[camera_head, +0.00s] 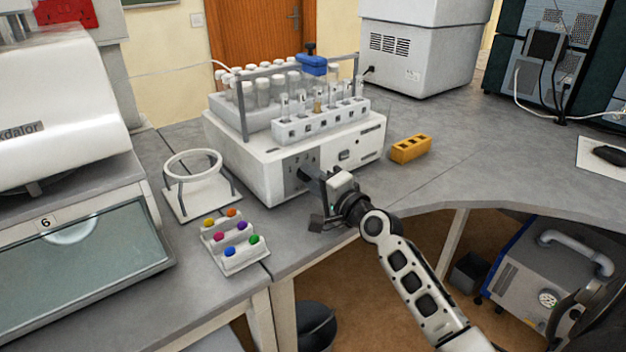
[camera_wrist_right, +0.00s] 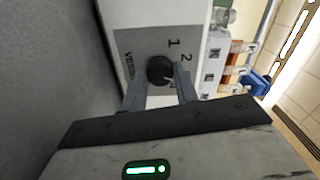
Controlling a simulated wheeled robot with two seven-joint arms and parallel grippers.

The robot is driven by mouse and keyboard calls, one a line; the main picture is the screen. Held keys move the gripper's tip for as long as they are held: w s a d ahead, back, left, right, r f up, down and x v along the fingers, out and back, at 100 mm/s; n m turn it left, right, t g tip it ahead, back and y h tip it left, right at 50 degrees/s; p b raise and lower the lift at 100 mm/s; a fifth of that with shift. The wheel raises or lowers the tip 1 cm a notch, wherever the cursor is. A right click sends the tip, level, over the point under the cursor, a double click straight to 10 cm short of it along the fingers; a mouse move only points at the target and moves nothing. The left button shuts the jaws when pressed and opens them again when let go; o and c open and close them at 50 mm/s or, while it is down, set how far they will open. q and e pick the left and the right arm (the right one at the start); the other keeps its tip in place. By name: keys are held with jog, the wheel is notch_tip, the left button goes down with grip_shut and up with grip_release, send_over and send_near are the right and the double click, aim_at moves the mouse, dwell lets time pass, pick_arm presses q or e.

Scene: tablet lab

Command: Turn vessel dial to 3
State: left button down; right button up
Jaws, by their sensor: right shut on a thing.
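The vessel dial (camera_wrist_right: 160,70) is a round black knob on a grey panel (camera_wrist_right: 127,42) marked VESSEL, with the digits 1 and 2 visible in the right wrist view. A small white mark shows at the knob's lower right, beside one finger; which digit it points at I cannot tell. My right gripper (camera_wrist_right: 160,88) is shut on the knob, one finger on each side. In the head view the right gripper (camera_head: 318,184) is at the front panel (camera_head: 297,172) of the white machine (camera_head: 245,160) and hides the knob. My left gripper is not in view.
Racks of tubes (camera_head: 320,120) stand on the machine. A white ring stand (camera_head: 190,200) and a small rack with coloured caps (camera_head: 245,258) are to its left.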

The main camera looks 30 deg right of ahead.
jog(key=o, duration=1)
jog(key=shift+c, duration=0.2)
jog(key=s+d+b, duration=0.1)
jog(key=s+b, duration=0.2)
jog(key=s, duration=1.3)
jog(key=shift+d, duration=0.15)
jog(key=s+a+f+n+g+y, duration=0.1)
jog(key=s+a+f+n+g, duration=0.2)
jog(key=a+f+n, duration=0.6)
jog(key=s+a+f+n+g+y, duration=0.1)
jog(key=s+a+f+n+g, duration=0.3)
jog(key=s+a+f+n, duration=0.3)
jog(key=a+f+n, duration=0.1)
jog(key=a+f, duration=0.4)
jog(key=f, duration=0.2)
jog(key=shift+a+n+g, duration=0.15)
jog(key=shift+n+g, duration=0.15)
jog(key=shift+n, duration=0.1)
